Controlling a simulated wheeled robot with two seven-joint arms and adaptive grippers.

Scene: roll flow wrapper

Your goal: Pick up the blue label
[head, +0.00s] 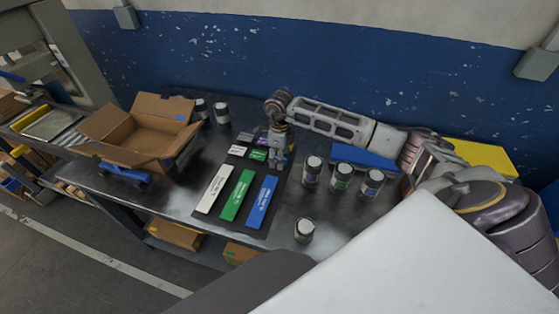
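A long blue label (262,203) lies on a dark mat on the table, beside a green label (237,196) and a white label (213,189). Behind them is a cluster of smaller labels, including a small white one (237,150) and a small green one (258,155). My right gripper (278,161) reaches in from the right and points down over the right end of this small cluster. It hides part of the cluster, with a bit of blue beside its fingers. I cannot tell whether it is open or touching anything. My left gripper is not in view.
An open cardboard box (134,137) stands at the left, with a blue tape dispenser (125,174) before it. Jars (312,172) stand right of the mat, one (304,230) nearer the front edge. Two jars (221,113) stand behind. A blue bin (363,157) lies under my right arm.

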